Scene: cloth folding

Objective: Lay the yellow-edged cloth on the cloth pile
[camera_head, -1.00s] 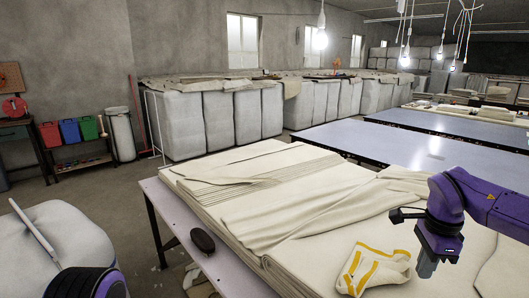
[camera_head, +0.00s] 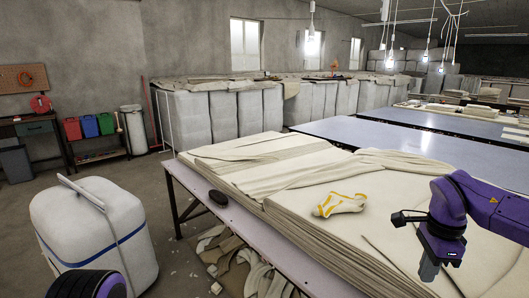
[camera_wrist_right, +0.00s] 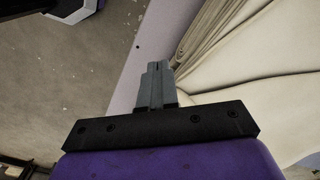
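The yellow-edged cloth (camera_head: 341,204) is a small crumpled cream piece with yellow bands. It lies on top of the big cream cloth pile (camera_head: 300,235) on the near table. My right gripper (camera_head: 429,272) points down at the right side, apart from the cloth and nearer to me. In the right wrist view its fingers (camera_wrist_right: 157,68) are together with nothing between them, and the pile's folded edge (camera_wrist_right: 205,45) shows to their right. The yellow-edged cloth is not in that view. Only a purple part of my left arm shows at the bottom left; its gripper is out of sight.
A black oval object (camera_head: 218,198) sits on the table's left edge (camera_head: 188,179). A white bin-like block (camera_head: 92,235) stands at the left. Loose cloth scraps (camera_head: 232,260) lie under the table. Blue-grey tables (camera_head: 380,140) stand behind. Open floor lies left of the table.

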